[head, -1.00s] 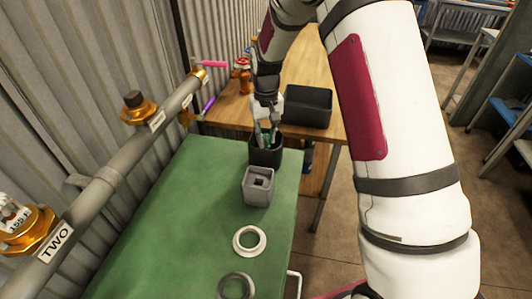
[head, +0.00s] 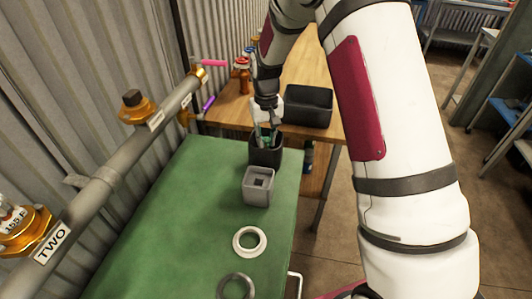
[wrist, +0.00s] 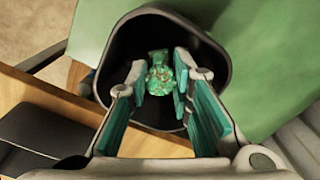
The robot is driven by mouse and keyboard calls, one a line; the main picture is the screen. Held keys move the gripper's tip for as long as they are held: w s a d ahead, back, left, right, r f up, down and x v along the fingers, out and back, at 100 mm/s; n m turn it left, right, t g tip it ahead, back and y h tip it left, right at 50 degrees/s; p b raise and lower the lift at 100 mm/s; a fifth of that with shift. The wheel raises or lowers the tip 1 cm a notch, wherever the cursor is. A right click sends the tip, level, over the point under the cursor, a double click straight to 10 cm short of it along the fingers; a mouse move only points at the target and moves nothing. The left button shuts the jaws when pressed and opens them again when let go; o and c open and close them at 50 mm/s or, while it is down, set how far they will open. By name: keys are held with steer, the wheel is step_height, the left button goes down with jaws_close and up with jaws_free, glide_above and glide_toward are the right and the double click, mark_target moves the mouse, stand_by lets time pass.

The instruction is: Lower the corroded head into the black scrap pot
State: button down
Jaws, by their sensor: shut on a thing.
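The black scrap pot (head: 266,156) stands at the far end of the green bench top. Its open mouth (wrist: 213,48) fills much of the wrist view. My gripper (head: 266,141) points down with its fingertips at the pot's mouth. In the wrist view my gripper (wrist: 161,85) is shut on the corroded head (wrist: 160,70), a mottled green piece held between the teal finger pads. The head shows against the pot's dark inside. How far it is above the pot's floor is hard to tell. The head view mostly hides it behind the fingers and rim.
A grey square container (head: 258,187) stands just in front of the pot. A white ring (head: 249,241) and a grey ring (head: 236,287) lie nearer on the green top (head: 180,220). A black tray (head: 309,107) sits on the wooden table behind. The pipe (head: 110,165) runs along the left.

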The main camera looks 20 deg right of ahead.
steer(key=shift+f+b, duration=0.75)
steer(key=shift+f, duration=1.1)
stand_by(0.9)
steer(key=c, duration=1.3)
jaws_free()
steer(key=shift+c, duration=0.2)
step_height(320, 180, up, 12)
steer(key=shift+r, duration=0.1)
steer(key=s+r+t+p, duration=0.1)
steer(key=s+r, duration=0.8)
steer(key=s, duration=0.3)
steer(key=s+r+t+p, duration=0.1)
steer(key=s+r+t, duration=0.1)
steer(key=s+r, duration=0.85)
steer(key=s+f+t+p, duration=0.1)
steer(key=s+f, duration=0.1)
steer(key=s, duration=1)
steer(key=shift+s+f, duration=0.3)
steer(key=shift+s, duration=0.1)
